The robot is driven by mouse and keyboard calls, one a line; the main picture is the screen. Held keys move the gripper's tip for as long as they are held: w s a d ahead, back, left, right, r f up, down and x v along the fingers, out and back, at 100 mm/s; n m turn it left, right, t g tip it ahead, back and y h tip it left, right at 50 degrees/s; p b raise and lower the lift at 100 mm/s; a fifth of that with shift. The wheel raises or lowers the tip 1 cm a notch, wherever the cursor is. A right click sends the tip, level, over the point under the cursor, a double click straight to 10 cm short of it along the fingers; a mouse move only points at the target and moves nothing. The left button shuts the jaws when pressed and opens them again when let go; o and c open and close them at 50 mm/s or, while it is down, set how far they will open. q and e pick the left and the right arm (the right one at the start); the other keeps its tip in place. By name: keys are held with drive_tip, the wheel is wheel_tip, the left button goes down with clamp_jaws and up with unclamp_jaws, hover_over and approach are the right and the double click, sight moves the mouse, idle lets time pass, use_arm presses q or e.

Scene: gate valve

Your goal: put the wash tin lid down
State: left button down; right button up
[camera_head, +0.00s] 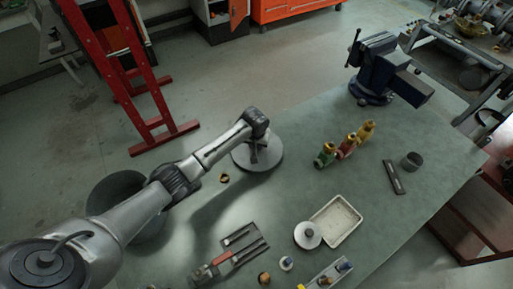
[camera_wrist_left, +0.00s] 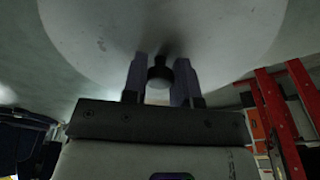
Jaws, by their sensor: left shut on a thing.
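The wash tin lid (camera_head: 271,160) is a pale grey disc near the table's far left edge in the head view. My left gripper (camera_head: 255,153) is above it and shut on its knob. In the left wrist view the lid (camera_wrist_left: 165,28) fills the top, with its dark knob (camera_wrist_left: 160,74) between the two fingers. I cannot tell whether the lid touches the table. A dark round vessel (camera_head: 112,190), possibly the wash tin, is partly hidden behind my left arm. My right gripper is not in view.
The green table (camera_head: 295,185) has clear room right of the lid. A small brass part (camera_head: 224,178) lies close to its left.

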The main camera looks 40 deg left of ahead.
use_arm(q)
drive_tip(key=shift+f, duration=1.05)
drive_tip(key=shift+f, duration=0.2)
drive_tip(key=c, duration=0.9)
unclamp_jaws()
wheel_tip(320, 180, up, 12)
drive_tip(key=s+p, duration=0.1)
drive_tip(key=p, duration=0.1)
drive_tip(key=shift+s+d, duration=0.3)
drive_tip(key=shift+d, duration=0.1)
drive_tip(key=shift+r, duration=0.1)
